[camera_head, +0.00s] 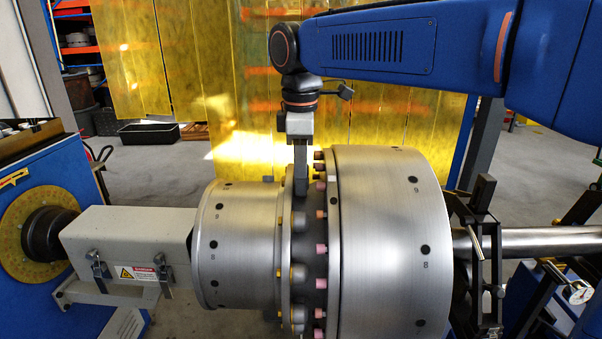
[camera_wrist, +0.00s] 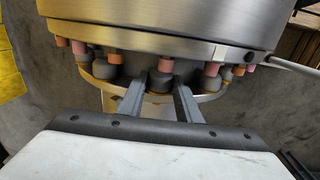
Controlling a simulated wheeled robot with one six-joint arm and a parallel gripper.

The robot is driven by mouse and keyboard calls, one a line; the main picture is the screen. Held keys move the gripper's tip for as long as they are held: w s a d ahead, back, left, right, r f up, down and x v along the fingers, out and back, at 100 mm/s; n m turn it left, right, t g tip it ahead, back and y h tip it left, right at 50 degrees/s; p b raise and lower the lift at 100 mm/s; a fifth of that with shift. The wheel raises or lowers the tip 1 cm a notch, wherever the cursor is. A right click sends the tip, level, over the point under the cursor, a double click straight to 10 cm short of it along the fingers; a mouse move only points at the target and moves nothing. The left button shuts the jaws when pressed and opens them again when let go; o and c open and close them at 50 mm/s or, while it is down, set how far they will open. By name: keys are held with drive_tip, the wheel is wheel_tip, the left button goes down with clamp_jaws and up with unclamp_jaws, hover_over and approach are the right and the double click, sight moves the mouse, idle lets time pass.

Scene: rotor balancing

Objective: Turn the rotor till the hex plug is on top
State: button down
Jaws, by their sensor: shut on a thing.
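The rotor is a large steel drum (camera_head: 385,250) with a smaller drum (camera_head: 235,240) to its left. Between them runs a flange with a ring of dark domed nuts and pink or orange-tipped studs (camera_head: 320,250). My gripper (camera_head: 301,188) reaches down from above to the top of this ring. In the wrist view, the fingers of my gripper (camera_wrist: 161,88) are on either side of a domed nut (camera_wrist: 160,82) with a pinkish stud, and are shut on it. Dark round plugs (camera_head: 425,250) dot the drum's surface; I cannot tell which, if any, is the hex plug.
A grey guard box (camera_head: 130,240) and blue drive housing with a yellow disc (camera_head: 35,230) stand at left. A black support frame (camera_head: 480,250) and steel shaft (camera_head: 530,241) are at right. Yellow translucent curtains (camera_head: 240,70) hang behind.

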sight(300, 212)
drive_tip(key=s+t, duration=0.1)
drive_tip(key=s, duration=0.1)
drive_tip(key=s+f+t, duration=0.1)
drive_tip(key=s, duration=0.2)
drive_tip(key=s+f+t, duration=0.1)
drive_tip(key=s, duration=0.1)
drive_tip(key=shift+s, duration=0.25)
drive_tip(key=shift+s+f, duration=0.25)
drive_tip(key=shift+s, duration=0.25)
drive_tip(key=shift+w, duration=0.1)
drive_tip(key=c, duration=1.3)
unclamp_jaws()
drive_tip(key=v, duration=1.7)
drive_tip(key=shift+s, duration=0.25)
drive_tip(key=shift+r, duration=0.1)
